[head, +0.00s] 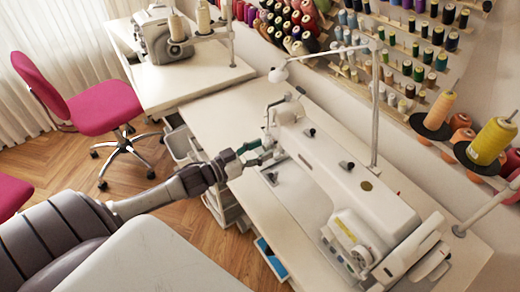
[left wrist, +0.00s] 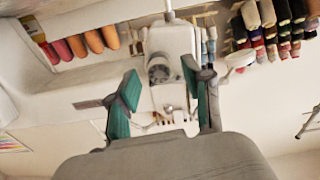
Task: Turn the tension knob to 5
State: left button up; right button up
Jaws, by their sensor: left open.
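The white sewing machine (head: 335,180) stands on the table, its needle end facing my left gripper (head: 266,152). In the left wrist view the machine's end face (left wrist: 173,45) shows between and beyond the fingers. A round, dial-like part (left wrist: 160,72), which looks like the tension knob, sits on that face; its numbers are too small to read. A smaller metallic knob (left wrist: 168,108) is near it. My left gripper also shows in the left wrist view (left wrist: 160,82), with teal pads spread apart and nothing between them. My right gripper is not in view.
The white table (head: 215,125) has bare surface left of the machine. A thin thread-stand pole (head: 375,110) rises behind the machine. Thread spools (head: 430,80) hang on the wall rack. A second machine (head: 160,35) and a pink chair (head: 100,105) are farther left.

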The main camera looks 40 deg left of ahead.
pick_arm(q)
jog(key=shift+d, duration=0.1)
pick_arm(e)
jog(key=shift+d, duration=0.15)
pick_arm(q)
jog(key=shift+c, duration=0.8)
grip_shut()
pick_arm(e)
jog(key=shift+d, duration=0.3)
pick_arm(q)
jog(key=shift+m, duration=0.4)
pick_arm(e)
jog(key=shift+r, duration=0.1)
